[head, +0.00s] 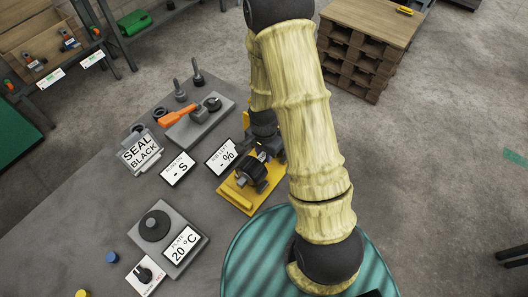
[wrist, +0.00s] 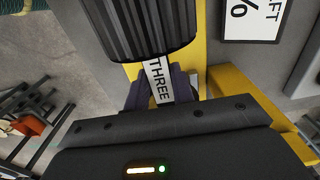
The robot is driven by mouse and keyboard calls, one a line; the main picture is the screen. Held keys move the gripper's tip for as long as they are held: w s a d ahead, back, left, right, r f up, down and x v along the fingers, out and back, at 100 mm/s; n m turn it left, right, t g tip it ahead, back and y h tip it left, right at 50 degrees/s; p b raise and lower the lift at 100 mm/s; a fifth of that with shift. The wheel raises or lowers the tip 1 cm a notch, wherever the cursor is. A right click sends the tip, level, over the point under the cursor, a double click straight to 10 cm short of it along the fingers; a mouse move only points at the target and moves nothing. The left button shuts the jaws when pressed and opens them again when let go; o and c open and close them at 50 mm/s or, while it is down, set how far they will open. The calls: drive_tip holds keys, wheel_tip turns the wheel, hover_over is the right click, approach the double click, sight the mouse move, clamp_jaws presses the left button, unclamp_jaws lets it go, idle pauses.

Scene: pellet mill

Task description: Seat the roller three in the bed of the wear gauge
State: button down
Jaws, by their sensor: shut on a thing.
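Roller three, a black ribbed cylinder (wrist: 140,28) with a white "THREE" label (wrist: 158,80), fills the top of the wrist view. My gripper (wrist: 160,98) is shut on its labelled end. In the head view the dark roller (head: 251,174) is over the yellow base of the wear gauge (head: 238,196), with my gripper (head: 264,150) close behind it, partly hidden by my arm. The yellow base also shows under the roller in the wrist view (wrist: 205,50). Whether the roller touches the bed cannot be told.
A sign with "%" (head: 222,157) stands left of the gauge. Also on the grey bench are a "-S" sign (head: 178,168), a SEAL BLACK container (head: 140,152), an orange-handled device (head: 180,115) and a 20 °C plate (head: 183,245). A teal round surface (head: 245,270) is in front.

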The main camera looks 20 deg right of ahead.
drive_tip(key=shift+w+a, duration=0.1)
drive_tip(key=shift+w+f+b, duration=0.1)
drive_tip(key=shift+f+b, duration=0.25)
drive_tip(key=shift+b, duration=0.05)
drive_tip(key=shift+f+b, duration=0.45)
drive_tip(key=shift+f, duration=0.15)
idle(0.5)
drive_tip(key=shift+f, duration=0.15)
idle(0.4)
